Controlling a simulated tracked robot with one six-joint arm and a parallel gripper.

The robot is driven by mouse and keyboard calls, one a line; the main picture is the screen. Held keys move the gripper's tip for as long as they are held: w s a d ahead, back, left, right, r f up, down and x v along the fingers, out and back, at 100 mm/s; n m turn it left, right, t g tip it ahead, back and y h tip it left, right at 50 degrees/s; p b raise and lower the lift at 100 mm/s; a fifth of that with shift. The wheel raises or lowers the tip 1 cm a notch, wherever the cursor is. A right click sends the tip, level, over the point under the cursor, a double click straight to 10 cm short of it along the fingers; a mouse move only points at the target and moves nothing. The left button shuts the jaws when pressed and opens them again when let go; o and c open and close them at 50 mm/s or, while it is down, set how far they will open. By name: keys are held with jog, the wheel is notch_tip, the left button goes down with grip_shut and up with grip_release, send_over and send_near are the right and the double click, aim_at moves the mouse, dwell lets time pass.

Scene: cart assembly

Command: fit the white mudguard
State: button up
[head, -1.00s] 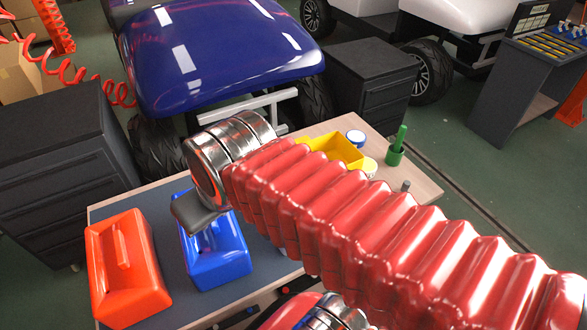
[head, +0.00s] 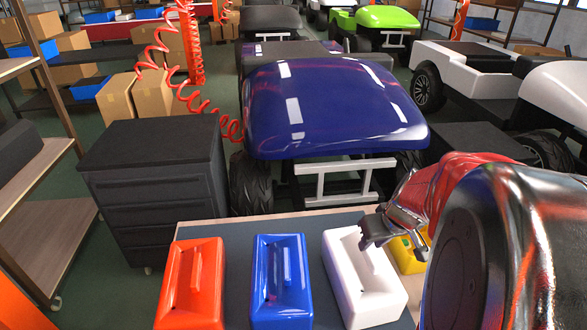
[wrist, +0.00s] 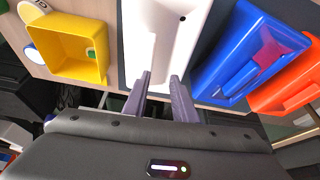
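The white mudguard (head: 374,292) lies on the grey mat of the table, to the right of the blue one, in the head view. It also shows at the top middle of the wrist view (wrist: 160,35). My gripper (head: 368,238) is over its far end in the head view, covering part of its raised middle. In the wrist view the two fingers (wrist: 161,76) stand apart with a gap between them, over the near edge of the white part. Whether they touch it I cannot tell. The purple-blue cart (head: 330,105) stands behind the table.
A blue mudguard (head: 265,308) and a red one (head: 184,308) lie to the left on the mat. A yellow bin (wrist: 63,62) stands beside the white part. A black drawer cabinet (head: 148,200) stands left of the cart. A red coiled hose (head: 200,88) hangs behind it.

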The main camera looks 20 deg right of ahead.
aim_at(371, 254)
jog(key=d, duration=0.1)
jog(key=f, duration=0.1)
jog(key=d, duration=0.1)
jog(key=shift+s+d+f, duration=0.2)
jog(key=shift+s+d, duration=0.1)
jog(key=shift+x, duration=3.9)
grip_shut()
jog(key=shift+r, duration=0.15)
jog(key=shift+r, duration=1.9)
